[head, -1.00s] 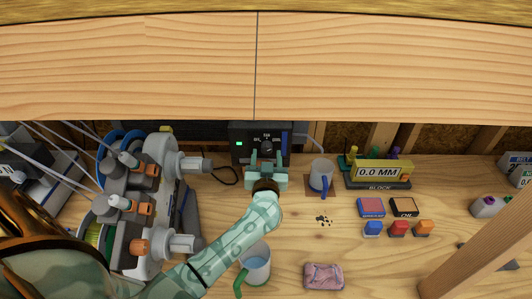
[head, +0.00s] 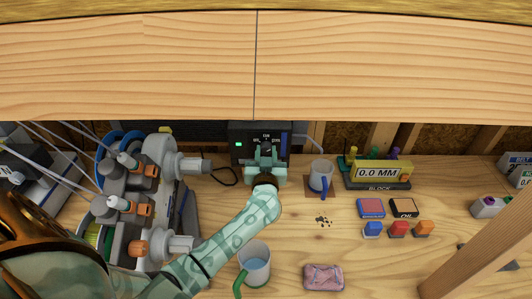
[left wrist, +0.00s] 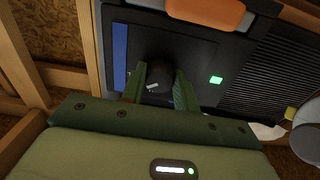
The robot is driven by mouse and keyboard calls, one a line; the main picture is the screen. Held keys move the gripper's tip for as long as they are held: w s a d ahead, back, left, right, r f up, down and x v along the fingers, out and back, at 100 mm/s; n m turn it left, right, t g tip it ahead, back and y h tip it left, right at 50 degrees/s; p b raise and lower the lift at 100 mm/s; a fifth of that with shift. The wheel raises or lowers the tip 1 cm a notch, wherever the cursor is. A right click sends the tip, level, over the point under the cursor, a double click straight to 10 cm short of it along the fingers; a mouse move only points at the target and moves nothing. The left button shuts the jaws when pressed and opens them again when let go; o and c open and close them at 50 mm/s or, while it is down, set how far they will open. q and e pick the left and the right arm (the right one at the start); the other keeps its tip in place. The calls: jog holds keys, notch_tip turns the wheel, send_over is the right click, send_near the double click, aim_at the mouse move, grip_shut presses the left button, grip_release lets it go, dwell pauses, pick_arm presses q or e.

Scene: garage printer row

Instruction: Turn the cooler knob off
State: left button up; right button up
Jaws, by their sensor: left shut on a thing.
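The cooler is a black box (head: 244,157) at the back of the bench under the shelf, with a dial on its front. A green light (head: 238,144) is lit left of the dial, and it also shows in the left wrist view (left wrist: 215,79). The cooler knob (left wrist: 160,70) is dark and round, with a pale mark on it. My left gripper (head: 265,149) is at the dial. In the left wrist view its fingers (left wrist: 161,77) are on either side of the knob, shut on it. The exact dial setting is hard to read. My right gripper is not in view.
A mug (head: 320,177) stands right of the cooler. Another mug (head: 255,265) with a green handle stands below my left forearm. A grey machine with hoses (head: 130,195) fills the left. A wooden shelf (head: 380,65) overhangs the cooler. Bare bench lies around the dark crumbs (head: 323,221).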

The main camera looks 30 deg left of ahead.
pick_arm(q)
jog(key=n+p, duration=0.1)
jog(key=n, duration=0.1)
jog(key=shift+r+n+p, duration=0.1)
jog(key=shift+n+p, duration=0.2)
jog(key=shift+p, duration=0.05)
jog(key=shift+n+p, duration=0.4)
jog(key=shift+n, duration=0.5)
jog(key=n, duration=0.2)
jog(key=shift+d+n+p, duration=0.1)
jog(key=shift+n+p, duration=0.3)
jog(key=n, duration=0.3)
jog(key=shift+n, duration=0.3)
jog(key=n, duration=0.2)
jog(key=shift+n, duration=0.3)
jog(key=n, duration=0.3)
jog(key=shift+n, duration=0.3)
jog(key=n, duration=0.4)
jog(key=shift+b, duration=0.3)
jog(key=shift+n, duration=1.2)
